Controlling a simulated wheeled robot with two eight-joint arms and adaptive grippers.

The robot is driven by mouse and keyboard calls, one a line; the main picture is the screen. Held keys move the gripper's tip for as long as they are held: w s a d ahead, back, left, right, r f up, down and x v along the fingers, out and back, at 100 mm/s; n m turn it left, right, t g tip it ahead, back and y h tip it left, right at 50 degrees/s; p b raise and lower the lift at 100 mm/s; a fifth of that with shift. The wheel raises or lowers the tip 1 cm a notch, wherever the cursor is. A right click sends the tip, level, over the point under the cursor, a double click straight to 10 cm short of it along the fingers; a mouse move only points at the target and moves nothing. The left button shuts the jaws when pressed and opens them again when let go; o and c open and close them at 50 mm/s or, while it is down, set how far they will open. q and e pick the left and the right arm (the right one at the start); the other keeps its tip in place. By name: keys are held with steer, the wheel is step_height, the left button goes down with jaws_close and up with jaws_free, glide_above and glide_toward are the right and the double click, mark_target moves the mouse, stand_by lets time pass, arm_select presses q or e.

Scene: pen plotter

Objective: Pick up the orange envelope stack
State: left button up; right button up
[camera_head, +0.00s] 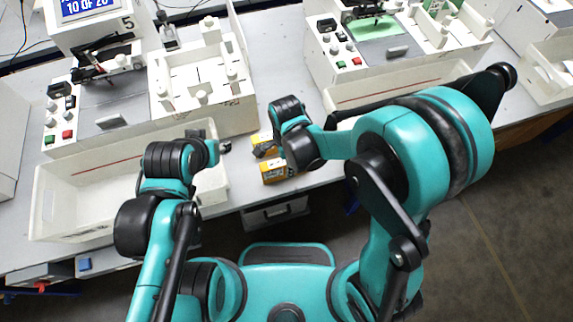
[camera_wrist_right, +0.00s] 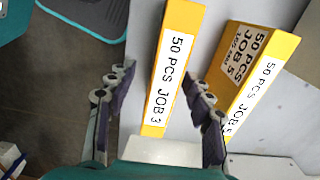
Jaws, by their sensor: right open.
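Two orange stacks lie by the table's front edge in the head view, one nearer the edge (camera_head: 275,171) and one farther back (camera_head: 262,140), partly hidden by my right gripper (camera_head: 265,151). In the right wrist view, one orange stack labelled "50 PCS JOB 3" (camera_wrist_right: 172,70) appears between the open fingers of my right gripper (camera_wrist_right: 160,88). I see a gap on each side of it. A second orange stack, labelled "50 PCS JOB 5" (camera_wrist_right: 255,70), is to its right, beyond the right finger. My left gripper (camera_head: 224,147) is by the right end of the white bin; its jaws are too small to judge.
A long white bin (camera_head: 75,205) lies at the left and another (camera_head: 440,75) behind my right arm. White plotter stations (camera_head: 98,115) (camera_head: 375,45) stand behind them. A strip of grey table (camera_head: 285,90) between the stations is bare.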

arm_select(q)
step_height(320, 180, down, 2)
steer(key=shift+f+b, duration=0.25)
steer(key=shift+b, duration=0.9)
arm_select(e)
steer(key=f, duration=0.5)
steer(key=shift+w+f, duration=0.1)
steer(key=shift+w, duration=0.25)
arm_select(q)
steer(key=shift+r, duration=0.15)
arm_select(e)
jaws_close()
steer(key=shift+r, duration=0.2)
